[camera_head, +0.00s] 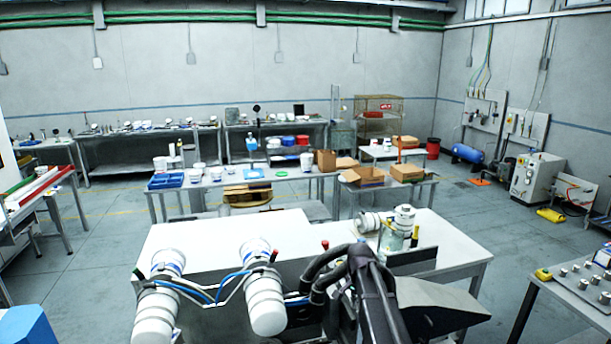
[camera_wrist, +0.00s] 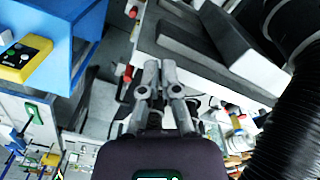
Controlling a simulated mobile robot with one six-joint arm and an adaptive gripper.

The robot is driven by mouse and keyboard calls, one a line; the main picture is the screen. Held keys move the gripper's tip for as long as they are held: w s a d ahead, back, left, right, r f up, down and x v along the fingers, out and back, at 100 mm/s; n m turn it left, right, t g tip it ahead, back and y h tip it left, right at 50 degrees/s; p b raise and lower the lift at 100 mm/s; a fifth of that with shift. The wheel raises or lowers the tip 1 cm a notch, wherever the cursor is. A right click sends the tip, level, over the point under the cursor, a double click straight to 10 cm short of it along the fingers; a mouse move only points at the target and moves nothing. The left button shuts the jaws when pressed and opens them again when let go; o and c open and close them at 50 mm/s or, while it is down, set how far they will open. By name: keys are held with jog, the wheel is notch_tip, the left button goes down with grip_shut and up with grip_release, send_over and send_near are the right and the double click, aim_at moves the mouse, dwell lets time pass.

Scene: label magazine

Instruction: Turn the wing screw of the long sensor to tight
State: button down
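My gripper (camera_wrist: 160,68) shows in the wrist view. Its two grey fingers point up the picture, with their tips close together and nothing visible between them. I cannot make out the long sensor or its wing screw in either view. In the head view my white arm links stand in the foreground, and my gripper cannot be picked out there.
In the wrist view a blue box (camera_wrist: 72,20) and a yellow button box (camera_wrist: 22,62) are at left. In the head view a white-topped table (camera_head: 205,236) lies ahead, largely clear. A bench with metal parts (camera_head: 575,290) stands at right.

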jog(key=shift+w+a, duration=0.75)
jog(key=shift+w, duration=0.05)
dwell(0.5)
jog(key=shift+s+a, duration=0.15)
jog(key=shift+a, duration=0.2)
dwell(0.4)
jog(key=shift+r, duration=0.1)
notch_tip(320, 180, up, 6)
jog(key=p, duration=0.6)
dwell(0.5)
jog(key=shift+s+d+r+p, duration=0.2)
jog(key=shift+s+d+p, duration=0.05)
jog(key=shift+s+d, duration=0.3)
jog(key=shift+s+d+r+p, duration=0.2)
jog(key=shift+s+d+p, duration=0.05)
jog(key=shift+s+d, duration=0.25)
